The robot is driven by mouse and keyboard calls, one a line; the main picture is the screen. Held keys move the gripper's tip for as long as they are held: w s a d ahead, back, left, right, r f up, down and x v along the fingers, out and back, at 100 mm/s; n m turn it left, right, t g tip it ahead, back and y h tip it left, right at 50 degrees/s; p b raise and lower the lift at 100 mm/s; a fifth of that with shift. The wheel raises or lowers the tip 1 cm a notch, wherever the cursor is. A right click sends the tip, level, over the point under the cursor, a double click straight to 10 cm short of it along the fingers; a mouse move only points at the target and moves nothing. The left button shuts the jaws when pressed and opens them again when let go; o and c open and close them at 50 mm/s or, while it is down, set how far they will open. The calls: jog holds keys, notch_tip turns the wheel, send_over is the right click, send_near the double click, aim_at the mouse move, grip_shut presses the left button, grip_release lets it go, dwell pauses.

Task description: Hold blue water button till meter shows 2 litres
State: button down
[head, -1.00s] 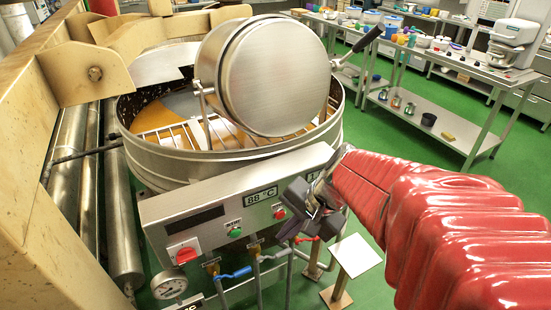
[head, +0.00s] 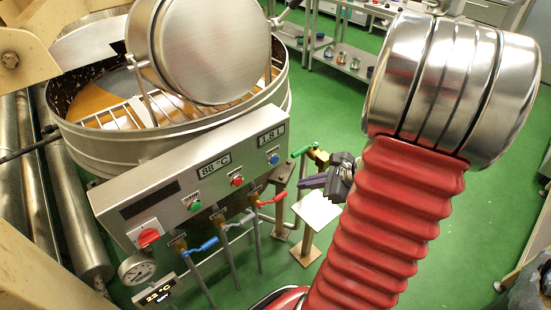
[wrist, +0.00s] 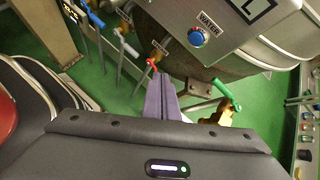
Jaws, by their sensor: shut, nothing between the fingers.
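The blue water button (head: 273,158) sits at the right end of the steel control panel (head: 150,200). In the wrist view the blue button (wrist: 197,38) shows under a "WATER" label. The meter (head: 271,134) above it reads 1.8 L in the head view; in the wrist view only the "L" of the meter (wrist: 257,8) shows. My gripper (head: 302,184) is shut and empty, right of and below the button, apart from it. In the wrist view my gripper's purple-grey fingers (wrist: 162,88) lie together, below and left of the button, not touching it.
A green-handled valve (head: 303,151) sticks out right of the panel, close to my gripper. Red (head: 270,200) and blue (head: 200,247) valve handles hang below the panel. A white plate on a stand (head: 317,212) is below my gripper. The steel kettle (head: 75,150) stands behind the panel.

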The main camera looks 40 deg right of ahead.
jog(key=shift+w, duration=0.1)
jog(key=w, duration=0.8)
jog(key=shift+w+a, duration=0.15)
jog(key=shift+w, duration=0.2)
jog(key=shift+w, duration=0.15)
dwell(2.1)
jog(key=shift+w+r, duration=0.1)
jog(key=shift+w, duration=0.15)
jog(key=shift+w, duration=0.45)
dwell(1.6)
jog(key=shift+s, duration=0.9)
jog(key=shift+s, duration=2.5)
